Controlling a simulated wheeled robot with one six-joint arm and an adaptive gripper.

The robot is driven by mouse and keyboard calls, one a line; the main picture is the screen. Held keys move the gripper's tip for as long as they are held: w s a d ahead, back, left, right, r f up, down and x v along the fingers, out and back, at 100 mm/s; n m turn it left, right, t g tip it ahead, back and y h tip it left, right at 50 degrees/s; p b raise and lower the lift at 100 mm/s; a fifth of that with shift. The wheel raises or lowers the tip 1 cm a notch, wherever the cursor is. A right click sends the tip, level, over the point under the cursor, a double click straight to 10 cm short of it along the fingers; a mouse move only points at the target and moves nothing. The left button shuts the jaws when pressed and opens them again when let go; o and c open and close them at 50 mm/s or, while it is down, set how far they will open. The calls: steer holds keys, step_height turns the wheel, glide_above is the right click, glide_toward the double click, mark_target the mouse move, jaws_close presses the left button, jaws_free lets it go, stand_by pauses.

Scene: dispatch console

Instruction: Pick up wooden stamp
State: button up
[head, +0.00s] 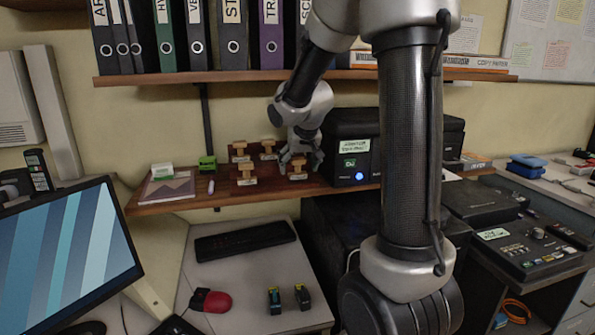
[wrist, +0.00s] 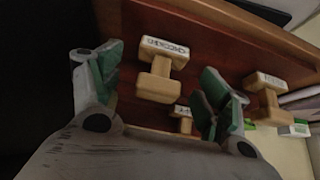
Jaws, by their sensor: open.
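Several wooden stamps with pale labels stand on the lower wooden shelf in the head view: front right (head: 298,169), front left (head: 247,174), back left (head: 240,150) and back right (head: 268,149). My gripper (head: 302,155) is at the front-right stamp, beside the black box. In the wrist view my gripper (wrist: 162,72) is open, its green-padded fingers spread apart. One stamp (wrist: 162,78) appears in the gap between them, with space on both sides. Another stamp (wrist: 268,97) is outside the right finger, and a third (wrist: 182,118) is partly hidden behind the gripper.
The black box (head: 350,145) with a blue light stands close right of my gripper. A green stamp-like item (head: 207,163) and a booklet (head: 170,188) lie left on the shelf (head: 225,199). The binder shelf (head: 160,78) hangs above. Keyboard (head: 245,241) and red mouse (head: 212,301) lie below.

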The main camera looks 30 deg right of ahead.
mark_target(296, 159)
steer(key=shift+x, duration=1.1)
steer(key=shift+s, duration=0.1)
steer(key=shift+c, duration=0.2)
steer(key=c, duration=1)
steer(key=shift+c, duration=0.2)
steer(key=shift+s+a+r, duration=0.1)
steer(key=shift+a+r, duration=0.05)
steer(key=shift+r, duration=0.4)
steer(key=r, duration=0.6)
steer(key=shift+s+a, duration=0.25)
steer(key=shift+a, duration=0.15)
steer(key=s+a, duration=1)
steer(key=a, duration=0.5)
steer(key=shift+s+a, duration=0.2)
steer(key=shift+s, duration=0.15)
